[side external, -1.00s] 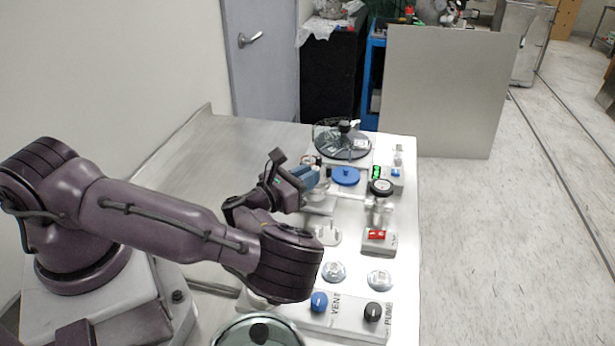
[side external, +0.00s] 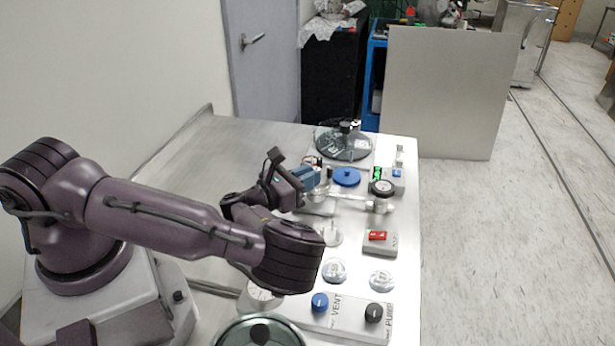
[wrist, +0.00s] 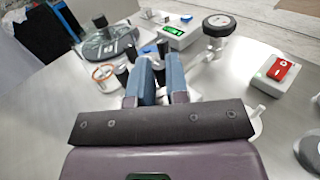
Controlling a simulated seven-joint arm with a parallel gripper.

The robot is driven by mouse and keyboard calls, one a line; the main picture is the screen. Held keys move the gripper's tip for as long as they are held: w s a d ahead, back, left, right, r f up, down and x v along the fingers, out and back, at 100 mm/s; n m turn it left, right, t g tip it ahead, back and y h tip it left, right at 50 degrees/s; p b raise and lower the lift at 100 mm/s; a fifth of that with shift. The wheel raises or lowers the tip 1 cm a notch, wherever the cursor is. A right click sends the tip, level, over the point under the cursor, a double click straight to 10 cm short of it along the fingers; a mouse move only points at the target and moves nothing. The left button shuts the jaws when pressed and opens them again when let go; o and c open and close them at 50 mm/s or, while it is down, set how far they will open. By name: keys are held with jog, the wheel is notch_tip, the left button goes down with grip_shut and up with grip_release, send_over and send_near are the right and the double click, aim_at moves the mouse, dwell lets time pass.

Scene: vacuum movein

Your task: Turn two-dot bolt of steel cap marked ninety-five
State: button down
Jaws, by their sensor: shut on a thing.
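My gripper (side external: 318,183) has blue fingers and reaches down over the steel fittings in the middle of the bench. In the wrist view its fingers (wrist: 160,80) are close together, shut on a dark bolt that is mostly hidden between them. Other dark upright bolts (wrist: 122,75) stand just left of the fingers. The steel cap (side external: 320,197) is partly hidden under the gripper. Its ninety-five mark and the bolt's dots are not legible.
A red switch (side external: 378,236), vent knob (side external: 320,302) and pump knob (side external: 373,313) are nearer. The bench's left is clear.

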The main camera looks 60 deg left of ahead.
jog(key=c, duration=1.1)
grip_release()
jog(key=shift+r, duration=0.1)
jog(key=s, duration=0.8)
jog(key=s+d, duration=0.1)
jog(key=s, duration=0.4)
jog(key=shift+w, duration=0.1)
